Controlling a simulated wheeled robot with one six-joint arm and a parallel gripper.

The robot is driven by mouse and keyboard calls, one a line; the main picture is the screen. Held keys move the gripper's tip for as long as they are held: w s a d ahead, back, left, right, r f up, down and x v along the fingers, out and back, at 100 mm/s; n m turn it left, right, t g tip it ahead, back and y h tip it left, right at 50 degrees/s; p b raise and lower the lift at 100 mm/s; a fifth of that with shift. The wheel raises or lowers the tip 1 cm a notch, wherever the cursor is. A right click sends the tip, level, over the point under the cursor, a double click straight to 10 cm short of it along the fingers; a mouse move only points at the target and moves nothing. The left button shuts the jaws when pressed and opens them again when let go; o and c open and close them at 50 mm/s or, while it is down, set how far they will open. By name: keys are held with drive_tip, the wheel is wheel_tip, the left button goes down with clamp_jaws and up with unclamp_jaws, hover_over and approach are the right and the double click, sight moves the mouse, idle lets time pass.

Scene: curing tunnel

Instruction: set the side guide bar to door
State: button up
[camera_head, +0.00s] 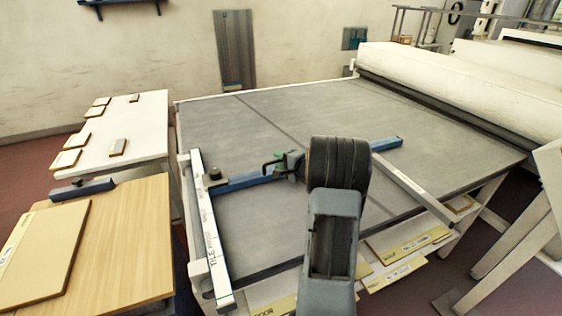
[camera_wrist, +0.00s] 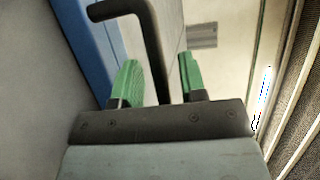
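The blue side guide bar (camera_head: 240,182) lies across the grey belt, from the white left rail (camera_head: 207,225) to the white right rail (camera_head: 412,188). The left rail carries printed marks, one reading like "TILE". A black knob (camera_head: 213,176) sits at the bar's left end. My gripper (camera_head: 284,162) is over the middle of the bar, with my wrist hiding part of it. In the wrist view, my gripper (camera_wrist: 159,82) has its green fingers apart. A bent black handle (camera_wrist: 151,50) stands between them, with gaps visible on both sides. The blue bar (camera_wrist: 85,45) runs along the left.
A wooden table (camera_head: 130,240) with a board and a white table (camera_head: 140,130) with small pieces stand left. Labelled panels (camera_head: 400,272) lie below the belt. The belt beyond the bar is clear.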

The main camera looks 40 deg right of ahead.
drive_tip(key=b+v, duration=0.2)
drive_tip(key=v, duration=1.2)
drive_tip(key=shift+w+a, duration=0.1)
drive_tip(key=a+n+g+y+p, duration=0.1)
drive_tip(key=a+n+g+y, duration=0.55)
drive_tip(key=a, duration=1.45)
drive_tip(key=s+a+r+n+g+h+p, duration=0.2)
drive_tip(key=s+a+n+g+h, duration=0.3)
drive_tip(key=s+a+n+h, duration=0.4)
drive_tip(key=shift+s+n+g, duration=0.35)
drive_tip(key=shift+s+n, duration=0.55)
drive_tip(key=shift+n, duration=0.05)
drive_tip(key=shift+o, duration=0.3)
drive_tip(key=shift+r, duration=0.1)
